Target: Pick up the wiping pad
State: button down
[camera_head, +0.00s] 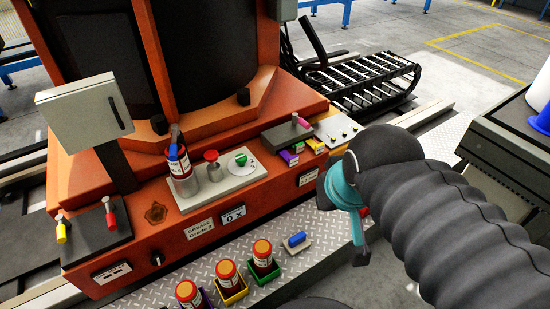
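What looks like the wiping pad, a small pale block with a blue top (297,240), lies on the metal tread-plate ledge (212,272), right of the red bottles. My gripper (360,258) hangs off the end of my dark ribbed arm, below a teal collar, to the right of the pad and apart from it. Only a small part of the gripper shows past the arm, and I cannot see whether its fingers are open. Nothing is visibly held.
Several red bottles (226,272) with orange caps stand in coloured holders left of the pad. The orange machine (285,170) rises behind, with a grey control panel (218,187) and a red bottle (178,160). A dark table (505,150) with a blue-based white object stands at right.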

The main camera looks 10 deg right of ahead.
aim_at(297, 243)
jog(key=u, duration=1.25)
jog(key=k, duration=1.15)
jog(key=z, duration=1.25)
